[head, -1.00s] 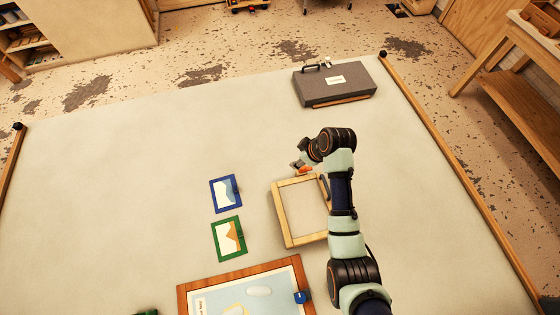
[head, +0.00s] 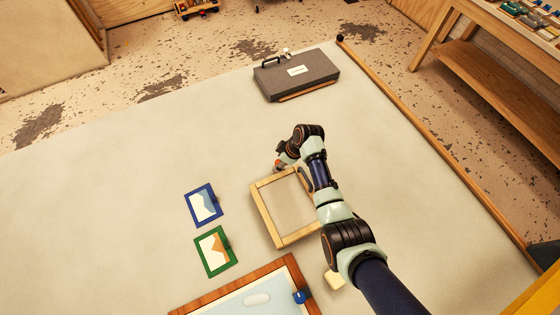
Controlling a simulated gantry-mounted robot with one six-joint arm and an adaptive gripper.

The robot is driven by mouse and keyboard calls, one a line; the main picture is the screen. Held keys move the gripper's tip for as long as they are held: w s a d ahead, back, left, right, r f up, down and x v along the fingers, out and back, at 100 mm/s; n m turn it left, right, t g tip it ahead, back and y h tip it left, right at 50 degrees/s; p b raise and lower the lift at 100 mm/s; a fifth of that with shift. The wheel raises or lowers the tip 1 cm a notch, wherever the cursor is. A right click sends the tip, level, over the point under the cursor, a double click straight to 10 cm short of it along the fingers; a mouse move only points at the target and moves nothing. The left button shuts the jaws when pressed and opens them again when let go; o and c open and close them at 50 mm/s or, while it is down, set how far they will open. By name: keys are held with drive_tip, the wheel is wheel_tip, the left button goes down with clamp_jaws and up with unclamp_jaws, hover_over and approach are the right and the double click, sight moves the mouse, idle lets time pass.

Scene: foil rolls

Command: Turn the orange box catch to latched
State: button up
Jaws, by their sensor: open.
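A light wooden box frame (head: 264,212) lies on the pale table in the middle of the head view. A small orange part (head: 280,168) shows at its far edge, beside my gripper (head: 279,164); it looks like the orange catch. My gripper is open over the far end of the frame and partly covers the orange part. Whether they touch cannot be told. The catch is too small and too hidden to show which way it is turned.
A blue-framed picture (head: 203,205) and a green-framed picture (head: 215,251) lie to the left. A brown-framed panel (head: 285,268) with a blue knob (head: 299,297) is at the front. A grey case (head: 296,75) stands at the back. The table's left side is clear.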

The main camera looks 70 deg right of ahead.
clamp_jaws()
drive_tip(key=shift+r+m+p, duration=0.15)
drive_tip(key=shift+m+p, duration=0.15)
drive_tip(key=shift+p, duration=0.05)
drive_tip(key=m+h+p, duration=0.1)
drive_tip(key=m+p, duration=0.1)
drive_tip(key=m, duration=0.1)
drive_tip(key=shift+a+m+h, duration=0.15)
drive_tip(key=shift+m+h, duration=0.25)
drive_tip(key=m+g+h+p, duration=0.1)
drive_tip(key=m+p, duration=0.1)
drive_tip(key=m, duration=0.2)
drive_tip(key=shift+w+a, duration=0.1)
drive_tip(key=m, duration=0.2)
drive_tip(key=m+g+h, duration=0.1)
drive_tip(key=m, duration=0.2)
drive_tip(key=shift+w+f+h, duration=0.15)
drive_tip(key=shift+f+h, duration=0.05)
drive_tip(key=shift+h, duration=0.1)
drive_tip(key=shift+a+m+g+b, duration=0.1)
drive_tip(key=shift+m+g+b, duration=0.95)
drive_tip(key=shift+m, duration=1.15)
